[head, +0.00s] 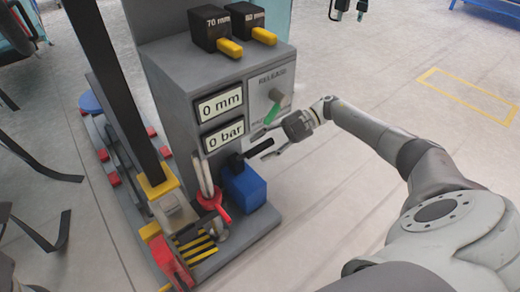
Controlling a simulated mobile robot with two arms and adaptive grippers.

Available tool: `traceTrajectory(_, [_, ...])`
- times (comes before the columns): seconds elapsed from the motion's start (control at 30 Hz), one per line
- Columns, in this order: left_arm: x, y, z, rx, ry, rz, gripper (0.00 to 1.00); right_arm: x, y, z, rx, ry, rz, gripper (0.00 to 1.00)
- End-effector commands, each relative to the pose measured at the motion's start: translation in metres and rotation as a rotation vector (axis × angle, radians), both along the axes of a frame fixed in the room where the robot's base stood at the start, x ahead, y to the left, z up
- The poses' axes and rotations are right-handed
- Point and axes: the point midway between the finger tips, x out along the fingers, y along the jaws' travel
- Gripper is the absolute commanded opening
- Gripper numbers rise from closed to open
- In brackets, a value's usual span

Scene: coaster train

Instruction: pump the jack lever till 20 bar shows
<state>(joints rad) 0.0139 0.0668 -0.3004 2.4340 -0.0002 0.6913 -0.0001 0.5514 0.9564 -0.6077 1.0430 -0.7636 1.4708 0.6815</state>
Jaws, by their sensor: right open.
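The grey jack console (180,75) carries two displays, reading "0 mm" (220,104) and "0 bar" (223,136). A blue pump block (243,187) sits at its foot. A short black lever (258,147) sticks out above the block, toward the right. My right gripper (267,144) comes in from the right and is open. Its fingers lie on either side of the lever's outer end in the picture; I cannot tell whether they touch it. My left gripper is not in view.
A green-handled release valve (272,113) sits just above my right gripper. Yellow-tabbed black blocks marked 70 mm (208,27) and another size (243,15) stand on top. A red-collared cylinder (206,185) stands left of the blue block.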

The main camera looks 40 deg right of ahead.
Motion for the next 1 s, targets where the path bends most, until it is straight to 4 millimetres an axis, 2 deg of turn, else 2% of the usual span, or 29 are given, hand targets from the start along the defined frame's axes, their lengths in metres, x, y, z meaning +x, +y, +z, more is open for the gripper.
traceTrajectory(0.13, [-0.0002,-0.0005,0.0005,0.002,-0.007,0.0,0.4,0.0014,0.0095,-0.0035,0.0,0.001,0.0,0.42])
traceTrajectory(0.43, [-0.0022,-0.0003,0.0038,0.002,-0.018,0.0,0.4,0.0019,0.0114,-0.0035,-0.001,0.001,-0.001,0.42])
traceTrajectory(0.77, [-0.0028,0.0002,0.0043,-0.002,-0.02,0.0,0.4,0.0019,0.0112,-0.0036,-0.001,0.001,-0.001,0.0])
traceTrajectory(1.0, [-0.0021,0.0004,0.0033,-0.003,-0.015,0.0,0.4,0.0018,0.011,-0.0036,0.0,0.0,-0.001,0.0])
